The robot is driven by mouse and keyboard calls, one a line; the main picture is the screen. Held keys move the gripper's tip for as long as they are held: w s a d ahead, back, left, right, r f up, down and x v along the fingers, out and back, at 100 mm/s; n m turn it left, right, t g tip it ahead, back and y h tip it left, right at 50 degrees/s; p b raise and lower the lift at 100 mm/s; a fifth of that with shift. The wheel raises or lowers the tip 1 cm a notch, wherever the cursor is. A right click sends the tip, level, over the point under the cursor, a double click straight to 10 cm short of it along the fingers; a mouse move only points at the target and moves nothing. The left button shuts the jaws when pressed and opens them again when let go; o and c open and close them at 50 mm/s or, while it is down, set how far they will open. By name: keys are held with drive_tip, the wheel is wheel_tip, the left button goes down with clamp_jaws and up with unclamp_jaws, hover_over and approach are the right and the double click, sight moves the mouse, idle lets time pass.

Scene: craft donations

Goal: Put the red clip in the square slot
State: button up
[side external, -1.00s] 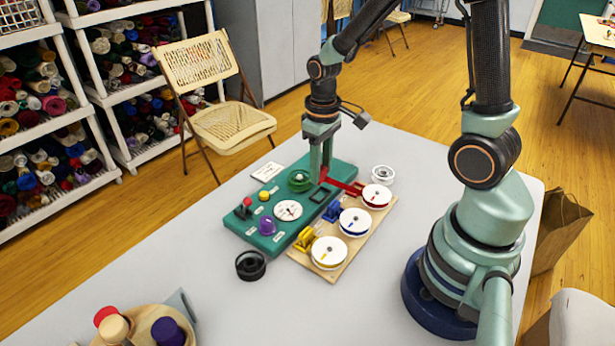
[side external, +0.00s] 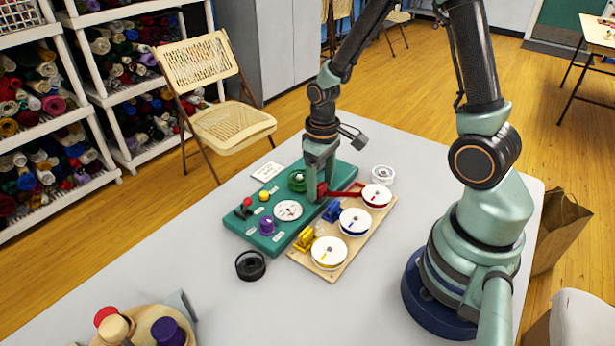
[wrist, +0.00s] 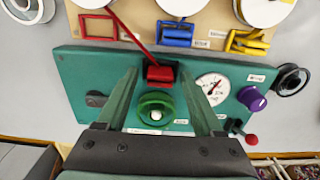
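The red clip (wrist: 160,75) is a small red block at the end of a red ribbon, on the green board (wrist: 80,72) in the wrist view. It lies where the square slot was visible earlier, covering most of it; how deep it sits cannot be told. The ribbon runs to the spool with the red band (side external: 377,196). My gripper (wrist: 160,74) is low over the board, its fingers spread on either side of the clip, with gaps showing. In the side view my gripper (side external: 317,194) hides part of the clip and the slot area.
A green knob (wrist: 155,108), a white dial (wrist: 213,88) and a purple knob (wrist: 252,98) stand close by on the board. The wooden spool board (side external: 333,277) adjoins it, with blue (side external: 332,211) and yellow (side external: 305,240) clips. A black ring (side external: 251,265) lies on the table.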

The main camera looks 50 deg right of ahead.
wheel_tip(320, 180, up, 12)
wheel_tip(320, 180, up, 8)
drive_tip(key=t, duration=0.5)
hover_over(320, 185)
drive_tip(key=s+a, duration=0.4)
drive_tip(key=a, duration=0.1)
drive_tip(key=shift+a+r+t, duration=0.15)
drive_tip(key=shift+r+t, duration=0.15)
drive_tip(key=shift+r, duration=0.2)
idle(0.9)
